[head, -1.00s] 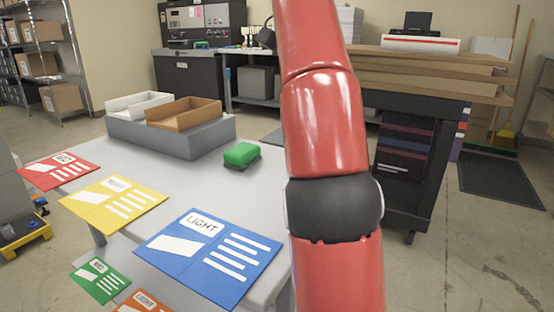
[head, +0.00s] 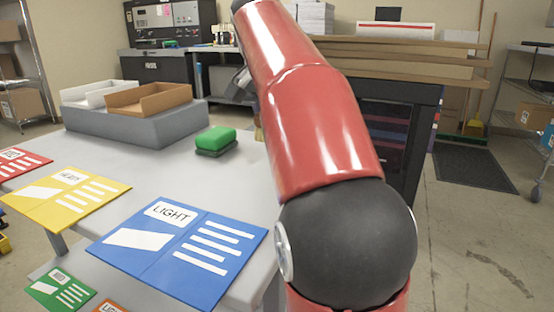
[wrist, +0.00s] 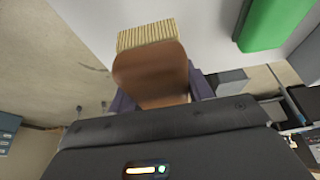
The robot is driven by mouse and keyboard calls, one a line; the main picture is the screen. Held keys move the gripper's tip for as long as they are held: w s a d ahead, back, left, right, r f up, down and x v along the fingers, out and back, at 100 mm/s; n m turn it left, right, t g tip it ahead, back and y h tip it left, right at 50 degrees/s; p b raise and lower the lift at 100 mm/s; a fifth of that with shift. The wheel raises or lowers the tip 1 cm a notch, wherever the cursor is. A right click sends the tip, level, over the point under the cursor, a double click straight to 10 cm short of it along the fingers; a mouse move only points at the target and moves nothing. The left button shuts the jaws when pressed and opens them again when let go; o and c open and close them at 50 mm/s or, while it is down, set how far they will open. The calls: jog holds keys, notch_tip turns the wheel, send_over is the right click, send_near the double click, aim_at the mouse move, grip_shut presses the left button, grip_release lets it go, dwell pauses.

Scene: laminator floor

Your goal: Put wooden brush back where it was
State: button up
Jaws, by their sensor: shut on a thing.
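The wooden brush (wrist: 155,72) is in the wrist view, with a brown wooden body and pale bristles pointing to the top of the picture. My gripper (wrist: 160,92) is shut on its wooden body, one dark finger on each side. The brush is close to the pale table (wrist: 215,25); I cannot tell whether it touches it. A green block (wrist: 275,22) lies to the brush's right; in the head view it is the green and dark sponge-like block (head: 215,140).
A grey tray stand (head: 135,128) with a white tray (head: 88,94) and a brown tray (head: 150,98) is at the table's back left. Coloured cards, including a blue LIGHT card (head: 180,245), lie in front. A dark cart (head: 405,130) stands behind my arm.

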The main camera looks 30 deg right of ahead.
jog(key=shift+f+b, duration=0.8)
jog(key=shift+f, duration=1.9)
jog(key=shift+f, duration=0.15)
jog(key=o, duration=1.4)
jog(key=shift+r, duration=0.35)
jog(key=p+v, duration=0.3)
jog(key=v, duration=0.8)
jog(key=shift+s+a+r+p, duration=0.1)
jog(key=shift+a+r+p, duration=0.15)
jog(key=shift+p, duration=0.15)
jog(key=shift+d, duration=0.1)
